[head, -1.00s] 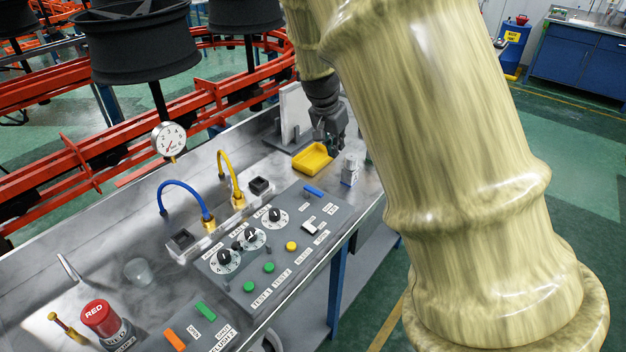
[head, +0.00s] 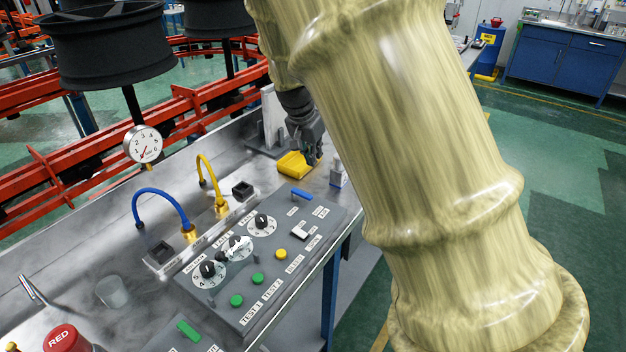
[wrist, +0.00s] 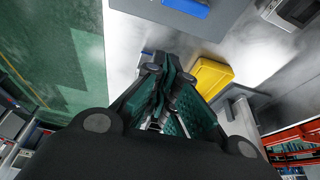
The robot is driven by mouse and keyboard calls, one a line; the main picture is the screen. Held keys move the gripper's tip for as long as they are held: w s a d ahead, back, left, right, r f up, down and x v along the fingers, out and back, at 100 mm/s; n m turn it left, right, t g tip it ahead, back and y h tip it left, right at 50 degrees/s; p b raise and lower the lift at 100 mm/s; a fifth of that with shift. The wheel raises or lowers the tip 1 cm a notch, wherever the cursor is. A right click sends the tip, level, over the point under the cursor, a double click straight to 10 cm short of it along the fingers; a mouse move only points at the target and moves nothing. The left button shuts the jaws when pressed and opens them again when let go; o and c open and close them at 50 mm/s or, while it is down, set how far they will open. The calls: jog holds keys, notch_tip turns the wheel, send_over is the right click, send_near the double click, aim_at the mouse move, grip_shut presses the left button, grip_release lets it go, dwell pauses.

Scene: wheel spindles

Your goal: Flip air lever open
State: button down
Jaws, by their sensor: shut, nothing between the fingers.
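A blue lever (head: 302,194) lies flat on the grey control panel (head: 310,228), near its far end; I take it for the air lever, though its label is too small to read. A blue piece (wrist: 185,7) on a grey surface, likely the same lever, shows at the top edge of the wrist view. My gripper (head: 314,158) points down over the bench's far end, beside the yellow tray and apart from the lever. In the wrist view the gripper (wrist: 167,80) has its fingers together and holds nothing.
Knobs and buttons fill the panel. Blue (head: 160,194) and yellow (head: 204,170) hoses arch behind it. The floor right of the bench is clear.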

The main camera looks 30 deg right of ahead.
jog(key=p+x, duration=0.2)
jog(key=x, duration=0.8)
jog(key=shift+d, duration=0.15)
jog(key=a, duration=0.1)
jog(key=s+a+p, duration=0.1)
jog(key=a, duration=0.1)
jog(key=shift+s+r, duration=0.1)
jog(key=shift+r, duration=0.05)
jog(key=shift+s+a, duration=0.15)
jog(key=shift+a, duration=0.15)
jog(key=shift+f, duration=0.2)
jog(key=shift+a+r, duration=0.1)
jog(key=shift+s+p, duration=0.15)
jog(key=shift+p, duration=0.15)
